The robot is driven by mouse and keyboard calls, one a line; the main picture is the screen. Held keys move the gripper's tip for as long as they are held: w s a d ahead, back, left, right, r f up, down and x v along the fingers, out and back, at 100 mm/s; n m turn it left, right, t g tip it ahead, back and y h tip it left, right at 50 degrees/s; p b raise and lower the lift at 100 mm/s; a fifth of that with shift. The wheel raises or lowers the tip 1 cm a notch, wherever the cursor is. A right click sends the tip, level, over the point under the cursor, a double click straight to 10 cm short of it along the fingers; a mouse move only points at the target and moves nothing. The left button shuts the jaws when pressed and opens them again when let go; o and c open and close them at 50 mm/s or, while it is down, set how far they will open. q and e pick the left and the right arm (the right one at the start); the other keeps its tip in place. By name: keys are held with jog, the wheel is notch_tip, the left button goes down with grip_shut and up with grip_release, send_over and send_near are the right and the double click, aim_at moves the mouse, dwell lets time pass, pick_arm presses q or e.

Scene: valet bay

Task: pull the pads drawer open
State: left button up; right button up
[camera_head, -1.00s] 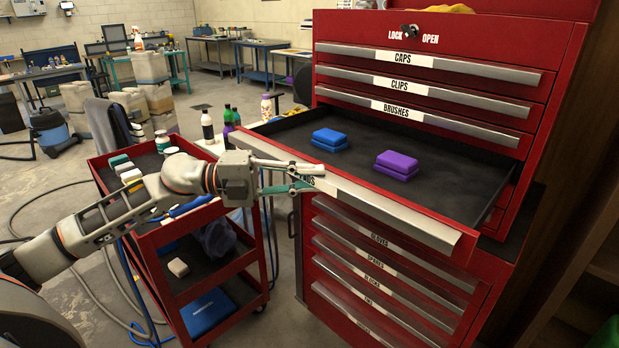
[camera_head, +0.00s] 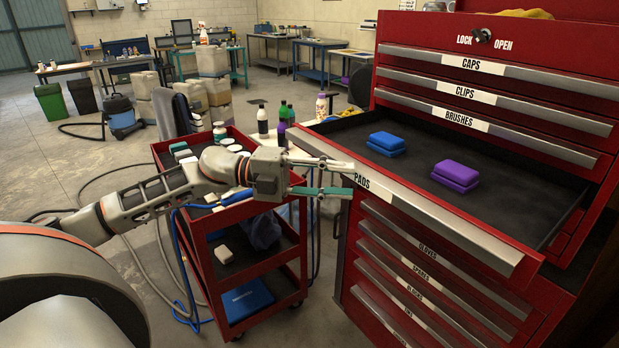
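The pads drawer (camera_head: 440,216) of the red tool cabinet stands open, its front pulled well out from the cabinet. Its label reads PADS at the left end of the metal front strip. Inside lie a stack of blue pads (camera_head: 386,144) and a stack of purple pads (camera_head: 456,175). My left gripper (camera_head: 345,179) is at the left end of the drawer front, beside the label. Its two fingers are spread with nothing visible between them. Whether a fingertip touches the drawer front is hard to tell. My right gripper is out of view.
A red cart (camera_head: 215,217) with bottles and tubs stands left of the cabinet, under my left arm. Closed drawers sit above and below the open one. A blue vacuum (camera_head: 122,115) and workbenches stand farther back. Open floor lies at the left.

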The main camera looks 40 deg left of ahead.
pick_arm(q)
jog(key=v, duration=0.7)
dwell(0.6)
jog(key=d+f+n+t+y, duration=0.2)
jog(key=f+n+t+y, duration=0.25)
jog(key=f+n, duration=0.7)
jog(key=d+f+n+t+y, duration=0.2)
jog(key=f+n+t+y, duration=0.4)
jog(key=f, duration=1.1)
jog(key=s+d+f+n+g+y, duration=0.1)
jog(key=s+d+f+n+g, duration=0.2)
jog(key=s+f, duration=0.4)
jog(key=s+d+f+n+g+y, duration=0.2)
jog(key=s+d+f+n+g, duration=0.2)
jog(key=f, duration=0.7)
jog(key=s+d+n, duration=0.2)
jog(key=s+d, duration=0.1)
jog(key=s, duration=0.1)
jog(key=shift+d, duration=0.35)
